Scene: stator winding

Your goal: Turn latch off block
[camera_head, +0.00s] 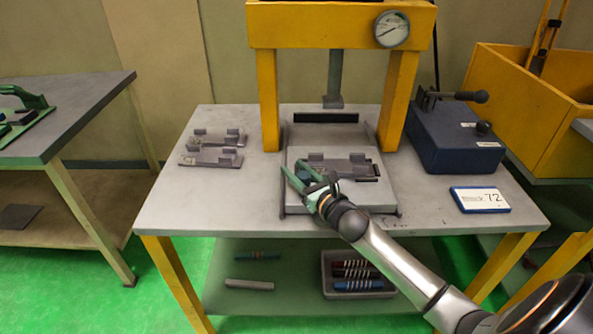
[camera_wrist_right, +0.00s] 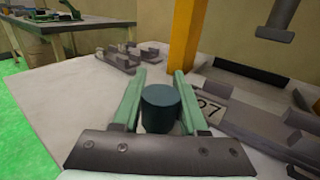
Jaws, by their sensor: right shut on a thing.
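My right gripper (camera_head: 303,177) reaches over the front left of the press plate (camera_head: 350,193). In the right wrist view its green fingers (camera_wrist_right: 160,88) stand on either side of a dark teal round knob (camera_wrist_right: 160,110), and it is shut on this knob. Whether the knob is the latch's handle, I cannot tell. A grey block (camera_head: 342,166) with upright lugs lies on the plate just behind the gripper. In the wrist view the block (camera_wrist_right: 262,130) is at the right, with a label reading 27. The gripper hides part of the block's left end. My left gripper is not in view.
A yellow press frame (camera_head: 267,100) with a gauge (camera_head: 392,29) and ram (camera_head: 334,85) stands over the plate. Two similar grey blocks (camera_head: 212,157) lie at the table's left. A blue box (camera_head: 455,137) with a lever and a 72 sign (camera_head: 480,200) are at the right.

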